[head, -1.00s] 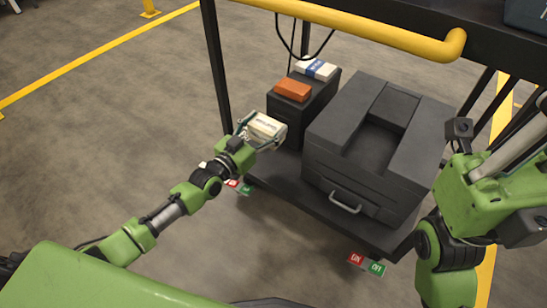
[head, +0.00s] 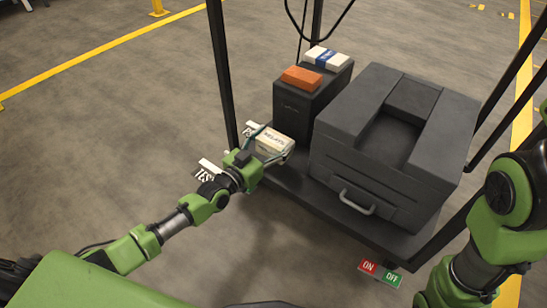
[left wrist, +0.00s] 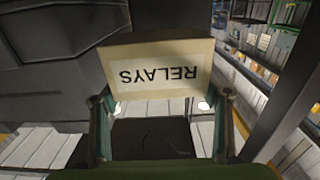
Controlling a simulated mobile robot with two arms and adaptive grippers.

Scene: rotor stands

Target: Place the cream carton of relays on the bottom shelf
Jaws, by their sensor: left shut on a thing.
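The cream carton (head: 273,142), with a label that reads RELAYS, is between the fingers of my left gripper (head: 268,146). The gripper is shut on it. In the left wrist view the carton (left wrist: 162,72) shows its label upside down, with a finger at each side. In the head view the carton is over the left front part of the dark bottom shelf (head: 335,210), in front of the black box. I cannot tell whether its underside touches the shelf. My right arm shows at the right edge of the head view, but its gripper is out of sight.
A tall black box (head: 308,105) bears an orange box (head: 301,78) and a white-and-blue box (head: 326,58). A large dark machine (head: 385,140) with a handle fills the shelf's right part. Black posts (head: 221,75) stand at the corners. ON and OFF labels (head: 381,273) are at the front.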

